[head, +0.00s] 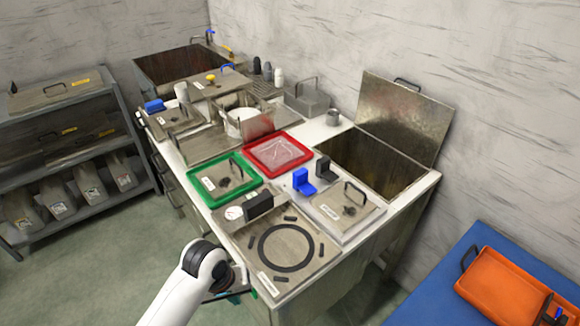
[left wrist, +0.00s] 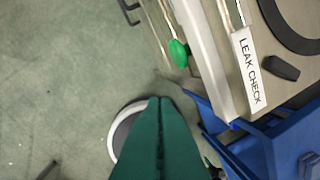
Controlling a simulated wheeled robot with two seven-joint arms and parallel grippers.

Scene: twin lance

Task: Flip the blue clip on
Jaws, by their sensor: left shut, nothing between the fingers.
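A blue clip (head: 303,181) stands upright at the left edge of a metal lid (head: 345,209) on the bench. A black clip (head: 325,168) stands beside it at the back of the lid. Another blue clip-like block (head: 153,106) sits on a lid at the far left; which one is meant cannot be told. My left gripper (head: 236,296) is low at the bench's front edge, partly hidden by my white arm, well apart from both blue pieces. In the left wrist view its green fingers (left wrist: 160,104) are together and empty. My right gripper is not in view.
A plate with a black ring (head: 286,250), green tray (head: 222,181) and red tray (head: 279,153) cover the bench. An open metal lid (head: 404,116) stands by a basin. An orange tray (head: 510,290) lies at right. A "LEAK CHECK" label (left wrist: 248,70) shows near my gripper.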

